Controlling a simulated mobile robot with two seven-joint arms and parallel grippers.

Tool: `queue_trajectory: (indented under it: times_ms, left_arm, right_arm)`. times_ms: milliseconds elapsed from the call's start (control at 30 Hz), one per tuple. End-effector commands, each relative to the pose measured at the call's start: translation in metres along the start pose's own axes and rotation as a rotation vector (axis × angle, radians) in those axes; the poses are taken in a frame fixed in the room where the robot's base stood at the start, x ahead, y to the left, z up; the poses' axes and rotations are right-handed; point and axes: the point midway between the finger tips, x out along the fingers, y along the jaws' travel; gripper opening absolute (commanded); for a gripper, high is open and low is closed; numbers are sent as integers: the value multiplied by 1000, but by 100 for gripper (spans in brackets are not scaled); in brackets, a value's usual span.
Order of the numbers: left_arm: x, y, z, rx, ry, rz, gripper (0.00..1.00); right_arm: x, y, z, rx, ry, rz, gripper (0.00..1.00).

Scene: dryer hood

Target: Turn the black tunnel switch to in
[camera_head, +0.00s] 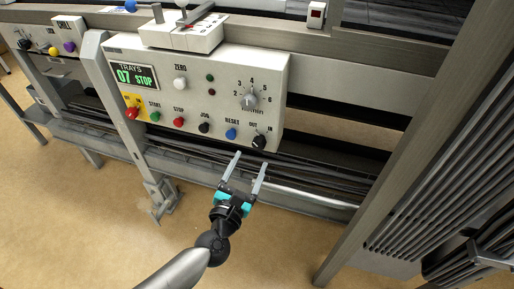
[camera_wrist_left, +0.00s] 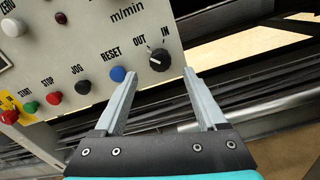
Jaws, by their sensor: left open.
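The black tunnel switch (camera_head: 259,142) is a knob at the lower right of the control panel (camera_head: 215,80), under the labels OUT and IN. In the left wrist view the switch (camera_wrist_left: 160,60) shows a white mark on its upper side, between the two labels. My left gripper (camera_head: 250,167) is open and empty, just below the switch in the head view. In the left wrist view its two fingers (camera_wrist_left: 160,75) point toward the panel, with the switch between and just past their tips. I see no contact. My right gripper is not in view.
A blue RESET button (camera_head: 231,133) sits left of the switch, with black, red and green buttons further left. A grey selector dial (camera_head: 249,100) is above. A metal rail (camera_head: 300,195) runs below the panel. A slatted metal frame (camera_head: 430,150) stands at right.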

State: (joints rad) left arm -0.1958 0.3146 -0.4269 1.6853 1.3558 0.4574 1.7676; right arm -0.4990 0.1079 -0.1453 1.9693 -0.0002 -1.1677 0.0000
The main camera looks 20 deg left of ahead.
Motion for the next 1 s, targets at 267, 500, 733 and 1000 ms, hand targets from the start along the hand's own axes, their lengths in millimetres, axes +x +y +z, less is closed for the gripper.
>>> queue_trajectory:
  times_ms: [267, 500, 733, 1000]
  left_arm:
    - [47, 0, 0, 2, -1, 1, 74]
    - [64, 0, 0, 1, 0, 0, 74]
    - [66, 0, 0, 2, 1, 0, 74]
    - [66, 0, 0, 2, 1, 0, 53]
  right_arm:
    - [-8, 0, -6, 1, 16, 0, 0]
    - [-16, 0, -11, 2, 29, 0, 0]
    - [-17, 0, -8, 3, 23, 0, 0]
    - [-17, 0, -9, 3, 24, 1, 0]
